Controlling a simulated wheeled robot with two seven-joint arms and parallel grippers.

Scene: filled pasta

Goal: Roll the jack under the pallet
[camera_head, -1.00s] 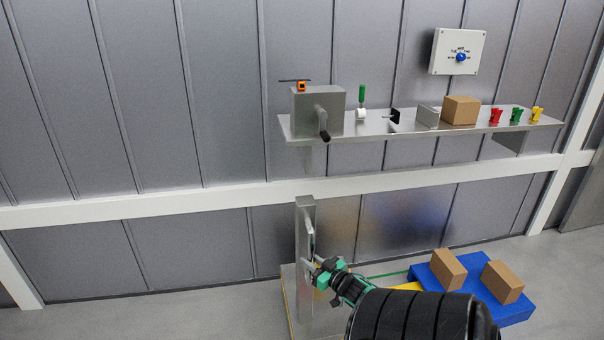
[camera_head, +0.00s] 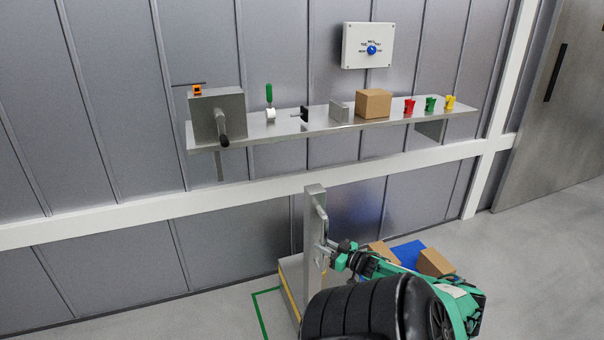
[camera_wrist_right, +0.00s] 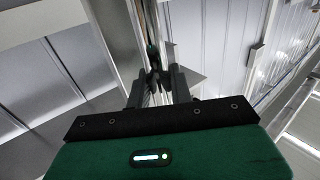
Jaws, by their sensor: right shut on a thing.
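The jack (camera_head: 314,225) is a grey upright post with a handle on a low base with a yellow edge, standing on the floor left of the pallet. My right gripper (camera_head: 329,253) is shut on the jack's handle, at the post's right side. The wrist view shows the fingers (camera_wrist_right: 155,84) closed around a narrow upright bar. The blue pallet (camera_head: 407,252) lies to the right with brown boxes (camera_head: 435,263) on it. My right arm hides much of the pallet and the jack's lower front, so whether the jack reaches under the pallet cannot be seen. My left gripper is out of view.
A wall shelf (camera_head: 290,131) above holds a grey crank box (camera_head: 217,115), a brown box (camera_head: 373,103), coloured clips and small tools. A control panel (camera_head: 368,46) with a blue knob hangs above. A green line (camera_head: 262,315) marks the floor left of the jack. Floor at right is clear.

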